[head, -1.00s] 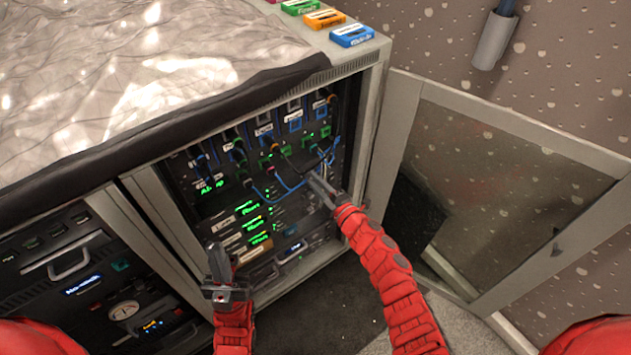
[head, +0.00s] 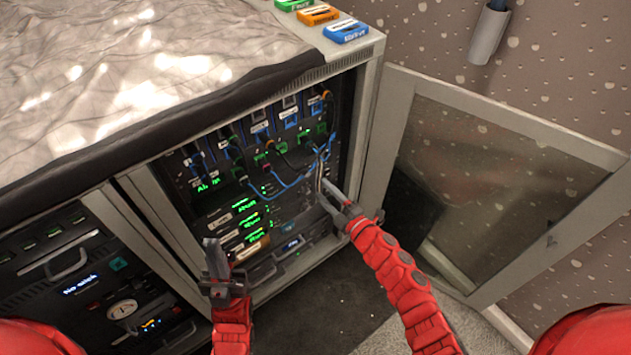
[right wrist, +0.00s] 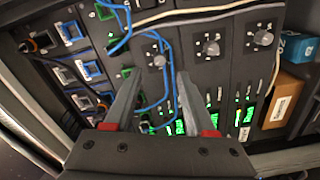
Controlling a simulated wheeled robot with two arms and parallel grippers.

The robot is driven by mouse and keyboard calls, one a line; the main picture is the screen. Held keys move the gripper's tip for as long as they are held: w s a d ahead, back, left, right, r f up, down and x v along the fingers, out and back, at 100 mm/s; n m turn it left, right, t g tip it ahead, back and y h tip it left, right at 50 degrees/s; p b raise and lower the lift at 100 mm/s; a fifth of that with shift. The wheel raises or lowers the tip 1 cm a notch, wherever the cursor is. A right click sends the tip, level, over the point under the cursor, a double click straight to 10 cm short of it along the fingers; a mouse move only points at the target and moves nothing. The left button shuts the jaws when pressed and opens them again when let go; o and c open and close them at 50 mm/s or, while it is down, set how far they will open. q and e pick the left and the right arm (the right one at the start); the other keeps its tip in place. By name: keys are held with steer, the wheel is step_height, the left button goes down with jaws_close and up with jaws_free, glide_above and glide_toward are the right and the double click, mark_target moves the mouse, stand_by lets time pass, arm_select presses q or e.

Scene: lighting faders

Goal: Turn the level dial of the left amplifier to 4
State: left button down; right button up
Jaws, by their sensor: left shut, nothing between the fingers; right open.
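In the right wrist view, side-by-side dark amplifier units carry round grey dials: one (right wrist: 157,60) shows between my fingers, a second (right wrist: 210,47) and a third (right wrist: 263,38) to its right. I cannot read their settings or tell which unit is the left amplifier. My right gripper (right wrist: 158,77) is open, its fingers on either side of the first dial in the picture; contact cannot be told. In the head view, my right gripper (head: 324,188) is at the right part of the open rack (head: 365,110). My left gripper (head: 212,242) is shut and empty, low before the rack.
Blue cables (head: 283,187) hang across the panel, and some pass between my right fingers in the wrist view. The open glass door (head: 490,165) stands to the right. A second rack (head: 75,260) is at left. A brown box (right wrist: 286,98) sits beside the units.

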steer(key=v, duration=1)
steer(key=shift+s+d, duration=0.2)
steer(key=shift+s, duration=0.15)
